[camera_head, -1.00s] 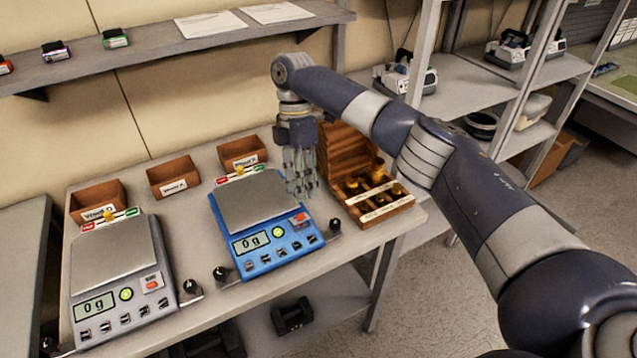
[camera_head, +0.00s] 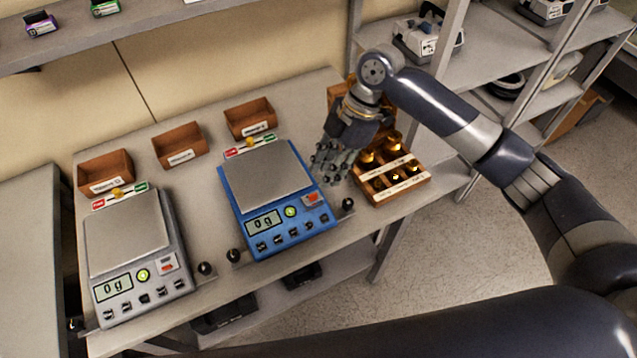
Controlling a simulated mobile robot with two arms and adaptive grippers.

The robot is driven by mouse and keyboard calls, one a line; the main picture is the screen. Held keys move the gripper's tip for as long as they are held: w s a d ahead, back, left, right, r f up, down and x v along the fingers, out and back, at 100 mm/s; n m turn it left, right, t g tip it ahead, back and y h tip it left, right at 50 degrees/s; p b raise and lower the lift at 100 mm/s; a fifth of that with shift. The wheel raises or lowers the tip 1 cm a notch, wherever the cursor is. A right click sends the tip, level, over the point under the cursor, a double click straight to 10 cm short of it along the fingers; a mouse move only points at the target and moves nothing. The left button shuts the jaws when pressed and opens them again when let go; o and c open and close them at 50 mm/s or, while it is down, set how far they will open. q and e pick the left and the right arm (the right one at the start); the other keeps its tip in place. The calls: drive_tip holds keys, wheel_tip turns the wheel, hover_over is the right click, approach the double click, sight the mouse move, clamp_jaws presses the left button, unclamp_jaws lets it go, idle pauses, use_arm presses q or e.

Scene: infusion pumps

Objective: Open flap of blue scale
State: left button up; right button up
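The blue scale (camera_head: 277,203) stands on the grey table, with a flat grey weighing plate, a display reading 0 g, a round green button and a small orange-red part at its front right. A red, yellow and green indicator (camera_head: 249,147) sits behind it. My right gripper (camera_head: 331,177) points down beside the right edge of the scale, between it and the wooden weight box. Its fingers are partly bunched and hold nothing that I can see; whether they are open or shut is unclear. A dark arm part crosses the bottom edge; my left gripper is not in view.
A grey scale (camera_head: 128,240) stands to the left. Several brown bins (camera_head: 180,146) line the back. A wooden box (camera_head: 414,184) with brass weights stands right of my gripper. Small black knobs (camera_head: 233,255) stand near the table's front edge. A shelf (camera_head: 150,27) hangs above.

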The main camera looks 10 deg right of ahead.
sight(314, 195)
drive_tip(key=p+x, duration=0.1)
drive_tip(key=x, duration=0.4)
drive_tip(key=shift+w+a+f, duration=0.1)
drive_tip(key=shift+a+f, duration=0.05)
drive_tip(key=shift+f, duration=0.25)
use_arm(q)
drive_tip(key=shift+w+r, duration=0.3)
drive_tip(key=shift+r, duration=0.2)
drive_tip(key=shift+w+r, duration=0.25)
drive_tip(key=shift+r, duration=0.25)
use_arm(e)
drive_tip(key=shift+a+f, duration=0.2)
drive_tip(key=shift+f, duration=0.4)
clamp_jaws()
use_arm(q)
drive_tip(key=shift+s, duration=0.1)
use_arm(e)
drive_tip(key=shift+r, duration=0.1)
